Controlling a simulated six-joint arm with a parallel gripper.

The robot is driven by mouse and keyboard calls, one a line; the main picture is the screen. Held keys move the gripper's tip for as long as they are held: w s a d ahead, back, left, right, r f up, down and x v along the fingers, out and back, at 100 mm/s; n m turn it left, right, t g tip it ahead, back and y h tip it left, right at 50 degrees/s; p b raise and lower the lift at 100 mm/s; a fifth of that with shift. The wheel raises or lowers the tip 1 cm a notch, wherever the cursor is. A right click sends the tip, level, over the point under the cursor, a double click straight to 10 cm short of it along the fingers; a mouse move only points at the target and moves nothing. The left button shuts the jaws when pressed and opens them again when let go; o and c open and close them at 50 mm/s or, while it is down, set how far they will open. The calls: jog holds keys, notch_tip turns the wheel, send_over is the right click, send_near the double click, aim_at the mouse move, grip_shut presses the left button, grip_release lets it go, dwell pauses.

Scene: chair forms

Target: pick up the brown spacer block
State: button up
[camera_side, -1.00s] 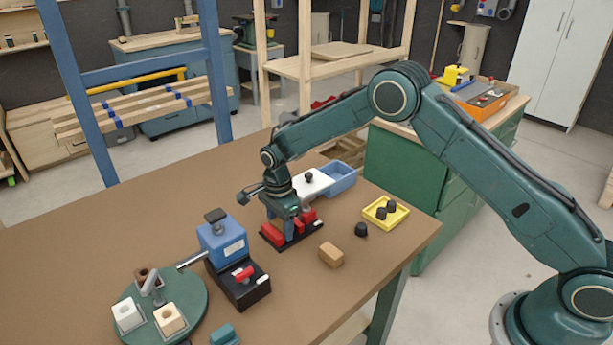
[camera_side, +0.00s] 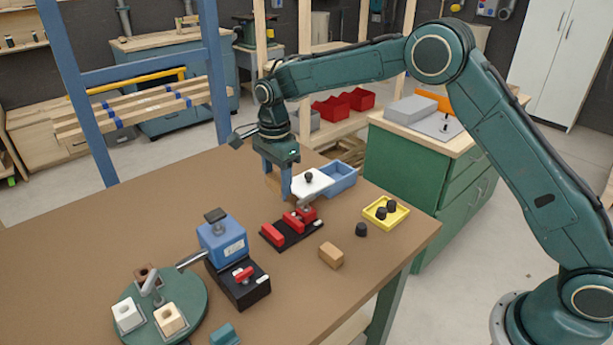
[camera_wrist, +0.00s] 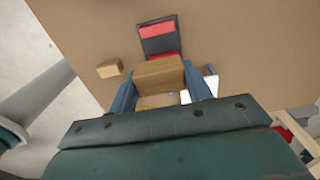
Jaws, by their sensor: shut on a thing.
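My gripper (camera_side: 277,176) is raised above the work table, behind the black fixture. It is shut on a brown block (camera_wrist: 158,73), which sits between the two blue fingers in the wrist view. In the side view this brown block (camera_side: 272,184) is mostly hidden by the gripper. Another light brown block (camera_side: 331,255) lies on the table to the right of the fixture; it also shows in the wrist view (camera_wrist: 109,69). The two blocks look alike in colour.
The black fixture with red blocks (camera_side: 290,232) stands below my gripper. A yellow tray (camera_side: 386,212) with black knobs, a blue clamp unit (camera_side: 222,240) and a green turntable (camera_side: 195,290) are around. The table's left is clear.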

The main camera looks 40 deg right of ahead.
aim_at(278, 176)
jog(key=shift+r, duration=2.95)
jog(key=shift+d+f, duration=0.1)
